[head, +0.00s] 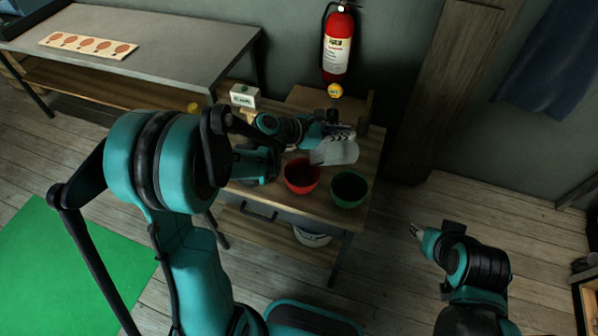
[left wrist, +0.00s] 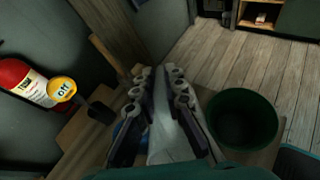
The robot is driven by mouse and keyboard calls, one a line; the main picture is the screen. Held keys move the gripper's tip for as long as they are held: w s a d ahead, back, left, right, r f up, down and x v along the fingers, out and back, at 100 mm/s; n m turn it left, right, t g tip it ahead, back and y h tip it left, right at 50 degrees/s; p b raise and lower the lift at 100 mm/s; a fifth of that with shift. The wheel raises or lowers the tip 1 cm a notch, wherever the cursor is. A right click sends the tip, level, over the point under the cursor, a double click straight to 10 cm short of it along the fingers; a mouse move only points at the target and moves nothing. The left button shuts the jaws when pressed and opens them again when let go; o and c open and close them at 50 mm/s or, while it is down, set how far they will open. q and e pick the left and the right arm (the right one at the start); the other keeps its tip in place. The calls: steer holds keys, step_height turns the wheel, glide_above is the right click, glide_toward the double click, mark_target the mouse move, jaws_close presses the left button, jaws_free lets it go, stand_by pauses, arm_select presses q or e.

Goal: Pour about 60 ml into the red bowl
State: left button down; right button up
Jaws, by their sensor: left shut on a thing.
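The red bowl (head: 302,178) stands on the small wooden table, to the left of the green bowl (head: 349,190). My left gripper (head: 343,133) is shut on a pale grey-white vessel (head: 335,153). The vessel looks tilted, its lower left end close to the red bowl's upper right rim in the picture. No stream shows, and the bowl's contents are too dark to read. In the left wrist view the vessel (left wrist: 168,138) shows between the fingers (left wrist: 162,90), with the green bowl (left wrist: 242,120) to the right. My right gripper (head: 416,231) is away over the floor, its fingers too small to read.
A small white-and-green box (head: 244,96) stands at the table's back left. A red fire extinguisher (head: 338,45) hangs on the wall behind. A yellow round tag (head: 335,90) shows below it. A grey bench (head: 160,40) stands at left. The floor at right is clear.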

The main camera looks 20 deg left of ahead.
arm_select(q)
steer(key=shift+d, duration=0.1)
stand_by(0.4)
arm_select(e)
steer(key=shift+f, duration=0.1)
arm_select(q)
steer(key=shift+s+a+r+t+h+b, duration=0.3)
steer(key=shift+a+r+t+h+b, duration=0.1)
steer(key=shift+a, duration=0.05)
arm_select(e)
steer(key=shift+s+a+f, duration=0.15)
steer(key=shift+a+f, duration=0.15)
steer(key=shift+a, duration=0.4)
